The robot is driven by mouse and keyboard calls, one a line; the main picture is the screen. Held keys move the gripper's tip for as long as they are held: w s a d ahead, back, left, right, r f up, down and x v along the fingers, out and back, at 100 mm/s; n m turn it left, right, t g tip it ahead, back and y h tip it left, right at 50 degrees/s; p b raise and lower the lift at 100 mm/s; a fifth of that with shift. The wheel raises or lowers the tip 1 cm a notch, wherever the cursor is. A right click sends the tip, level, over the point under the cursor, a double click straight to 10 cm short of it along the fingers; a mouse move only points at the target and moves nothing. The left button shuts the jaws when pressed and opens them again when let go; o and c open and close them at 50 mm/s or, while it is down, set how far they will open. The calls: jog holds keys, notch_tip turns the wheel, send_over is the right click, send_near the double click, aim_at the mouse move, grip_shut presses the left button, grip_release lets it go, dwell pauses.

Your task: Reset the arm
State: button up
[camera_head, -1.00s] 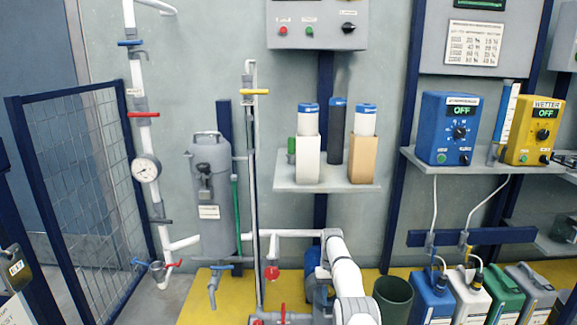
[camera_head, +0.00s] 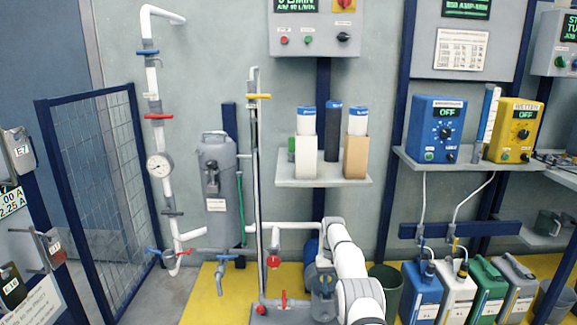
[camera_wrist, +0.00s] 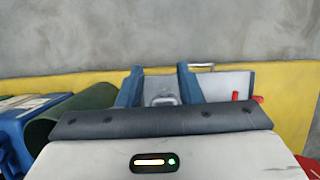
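My white arm (camera_head: 347,262) rises from the bottom of the head view, bends near the yellow floor strip, and its end points down beside the pipe stand. My gripper (camera_wrist: 160,77) shows in the wrist view as two blue fingers set apart. A pale grey surface with a small metal loop shows in the gap between them, and I see nothing clearly gripped. In the head view the fingertips are too small and covered to make out.
A dark green bin (camera_head: 386,283) stands just right of my arm, beside blue (camera_head: 421,292), white and green jugs. Pipes with red valves and a grey tank (camera_head: 216,190) stand left. A shelf (camera_head: 322,182) holds filter cartridges above. A mesh gate (camera_head: 95,190) stands farther left.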

notch_tip(320, 180, up, 23)
jog(key=s+t+p, duration=0.2)
jog(key=s+p, duration=0.1)
jog(key=p, duration=0.4)
jog(key=s+r+t+p, duration=0.1)
jog(key=s+r+p, duration=0.35)
jog(key=r, duration=0.45)
jog(key=s+r+p, duration=0.3)
jog(key=s+r, duration=0.2)
jog(key=r, duration=0.4)
jog(key=s+r+t+p, duration=0.2)
jog(key=s+r+p, duration=0.5)
jog(key=s+r, duration=0.65)
jog(key=s+r+t+p, duration=0.1)
jog(key=s+p, duration=0.6)
jog(key=s, duration=1.2)
jog(key=shift+s+t, duration=0.3)
jog(key=shift+s, duration=0.1)
jog(key=shift+c, duration=0.3)
